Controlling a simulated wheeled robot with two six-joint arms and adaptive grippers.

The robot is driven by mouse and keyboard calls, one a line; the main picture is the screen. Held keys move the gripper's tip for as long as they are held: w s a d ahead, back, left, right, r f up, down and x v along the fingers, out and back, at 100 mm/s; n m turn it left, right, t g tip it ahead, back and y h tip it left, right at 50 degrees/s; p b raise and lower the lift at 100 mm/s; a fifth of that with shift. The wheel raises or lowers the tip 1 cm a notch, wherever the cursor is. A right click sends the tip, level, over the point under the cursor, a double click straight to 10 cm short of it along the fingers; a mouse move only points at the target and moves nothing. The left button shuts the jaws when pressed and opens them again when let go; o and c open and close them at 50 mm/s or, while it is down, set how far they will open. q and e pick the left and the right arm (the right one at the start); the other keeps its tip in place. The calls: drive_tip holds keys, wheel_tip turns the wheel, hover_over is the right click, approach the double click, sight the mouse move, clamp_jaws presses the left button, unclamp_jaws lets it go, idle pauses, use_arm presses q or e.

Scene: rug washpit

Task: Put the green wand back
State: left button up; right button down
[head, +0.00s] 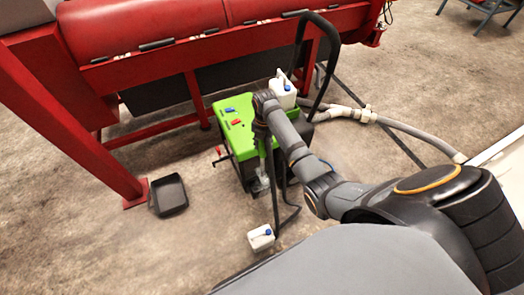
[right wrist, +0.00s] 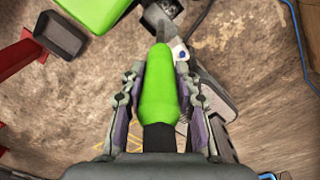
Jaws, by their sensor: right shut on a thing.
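The green wand (right wrist: 158,95) has a bright green grip and a dark rear end. My right gripper (right wrist: 159,103) is shut on it, with one finger on each side of the green grip. In the head view my right gripper (head: 262,130) hangs at the near side of the green machine (head: 236,124), which has red and blue parts on top. The wand is mostly hidden there by my arm. Its far end is hard to make out. I cannot see a holder for the wand clearly. My left gripper is not in view.
A black tray (head: 168,195) lies at left by a red frame leg (head: 136,190). Grey hoses (head: 400,126) run right. Floor at lower left is clear.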

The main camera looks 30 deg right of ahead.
drive_tip(key=shift+w+f, duration=0.2)
drive_tip(key=shift+w, duration=0.05)
drive_tip(key=shift+w+f+b, duration=0.1)
drive_tip(key=shift+f+b, duration=0.25)
drive_tip(key=shift+f, duration=1.35)
drive_tip(key=shift+f, duration=0.6)
drive_tip(key=c, duration=1)
unclamp_jaws()
drive_tip(key=r+p, duration=0.2)
drive_tip(key=r, duration=1.1)
drive_tip(key=shift+d+r, duration=0.1)
drive_tip(key=shift+d, duration=0.1)
